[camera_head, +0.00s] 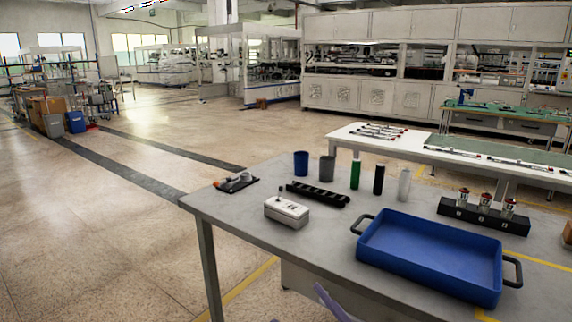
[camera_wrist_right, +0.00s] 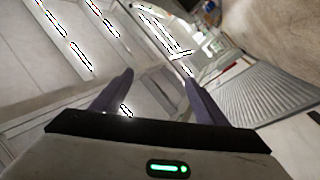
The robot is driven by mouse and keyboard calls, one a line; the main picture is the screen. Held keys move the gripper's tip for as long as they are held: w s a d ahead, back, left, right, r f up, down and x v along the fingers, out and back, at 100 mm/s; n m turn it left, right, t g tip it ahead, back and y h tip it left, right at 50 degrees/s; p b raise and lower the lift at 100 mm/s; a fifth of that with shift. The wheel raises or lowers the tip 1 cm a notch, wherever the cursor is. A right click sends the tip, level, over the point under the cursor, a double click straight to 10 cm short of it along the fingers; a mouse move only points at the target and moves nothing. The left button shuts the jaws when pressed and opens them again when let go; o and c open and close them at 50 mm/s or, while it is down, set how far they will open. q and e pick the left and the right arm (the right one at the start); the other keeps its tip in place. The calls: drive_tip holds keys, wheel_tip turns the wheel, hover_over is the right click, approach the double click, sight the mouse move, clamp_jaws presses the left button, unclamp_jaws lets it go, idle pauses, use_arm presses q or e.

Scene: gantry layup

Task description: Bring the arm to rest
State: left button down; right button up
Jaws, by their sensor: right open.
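My right gripper (camera_wrist_right: 159,76) is in the right wrist view with its two purple-grey fingers spread apart and nothing between them. Behind the fingers that view shows a tilted scene with bright lights and pale panels, with no table object near the fingertips. In the head view a narrow purple piece (camera_head: 329,300) shows at the bottom edge, in front of the table's near side; it looks like a finger of mine, but I cannot tell of which arm. My left gripper cannot be made out in either view.
The grey table (camera_head: 235,212) carries a blue tray (camera_head: 430,254), a white box (camera_head: 287,211), a black slotted rack (camera_head: 318,195), cups, a green bottle (camera_head: 355,174), a black bottle, a white bottle and a black block (camera_head: 484,216) with metal pieces. Open floor lies left.

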drive_tip(key=s+d+f+m+g+h, duration=0.3)
drive_tip(key=s+d+f+m+h, duration=0.15)
drive_tip(key=f, duration=0.55)
drive_tip(key=s+d+f+m+g+h, duration=0.2)
drive_tip(key=s+d+f+m+h, duration=0.25)
drive_tip(key=f, duration=0.65)
drive_tip(key=s+d+f+m+g, duration=0.1)
drive_tip(key=s+d+f+g, duration=0.1)
drive_tip(key=s+f, duration=0.3)
drive_tip(key=s+d+f+m+g, duration=0.1)
drive_tip(key=s+f+g, duration=0.1)
drive_tip(key=s, duration=0.5)
use_arm(q)
drive_tip(key=r+p, duration=0.1)
drive_tip(key=p, duration=0.1)
drive_tip(key=r+p, duration=0.4)
drive_tip(key=p, duration=0.1)
drive_tip(key=shift+s+a, duration=0.15)
drive_tip(key=shift+a, duration=0.1)
use_arm(e)
drive_tip(key=r, duration=0.3)
drive_tip(key=w+r, duration=0.1)
drive_tip(key=r, duration=0.1)
drive_tip(key=shift+d, duration=0.25)
